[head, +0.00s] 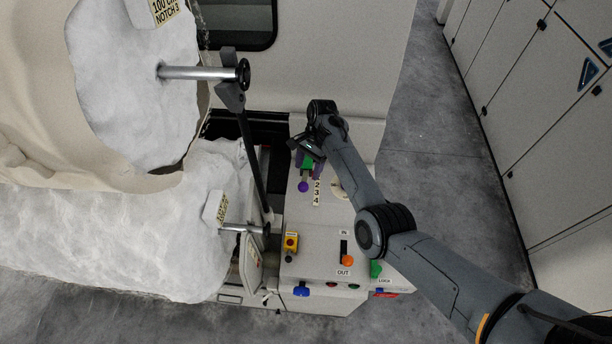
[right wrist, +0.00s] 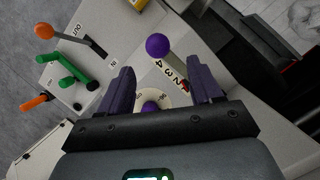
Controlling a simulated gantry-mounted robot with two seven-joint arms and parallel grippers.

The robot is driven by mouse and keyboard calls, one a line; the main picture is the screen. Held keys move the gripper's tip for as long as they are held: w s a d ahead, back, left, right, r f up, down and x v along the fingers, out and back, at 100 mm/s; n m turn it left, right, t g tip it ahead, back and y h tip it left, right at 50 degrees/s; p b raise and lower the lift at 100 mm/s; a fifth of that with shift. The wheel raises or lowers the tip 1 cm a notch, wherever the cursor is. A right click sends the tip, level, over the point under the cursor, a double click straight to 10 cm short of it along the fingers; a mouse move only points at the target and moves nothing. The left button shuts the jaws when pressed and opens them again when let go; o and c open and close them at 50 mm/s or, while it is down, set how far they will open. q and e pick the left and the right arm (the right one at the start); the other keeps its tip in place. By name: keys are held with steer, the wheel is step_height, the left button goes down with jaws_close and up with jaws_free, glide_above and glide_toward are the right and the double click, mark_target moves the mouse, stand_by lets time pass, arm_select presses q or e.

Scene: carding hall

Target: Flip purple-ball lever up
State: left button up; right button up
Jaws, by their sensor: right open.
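The purple-ball lever (head: 303,187) stands on the cream control panel, beside a number strip reading 2, 3, 4. In the right wrist view its round ball (right wrist: 157,45) is beyond my fingertips, with its shaft running down toward the low-number end of the strip. My right gripper (head: 308,164) is over the panel's far part. In the right wrist view the right gripper (right wrist: 160,78) is open, with nothing held. A second purple knob (right wrist: 150,107) on a cream dial shows between its fingers. My left gripper is not in view.
The panel also carries an orange-ball IN/OUT lever (head: 347,260), a green lever (head: 375,268) and a yellow switch box (head: 291,242). A dark upright bar (head: 252,165) stands left of the panel, near large white fibre rolls (head: 110,220). Grey floor (head: 425,130) is clear at right.

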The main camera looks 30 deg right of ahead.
steer(key=v, duration=0.4)
steer(key=shift+r, duration=0.15)
steer(key=shift+s+d, duration=0.1)
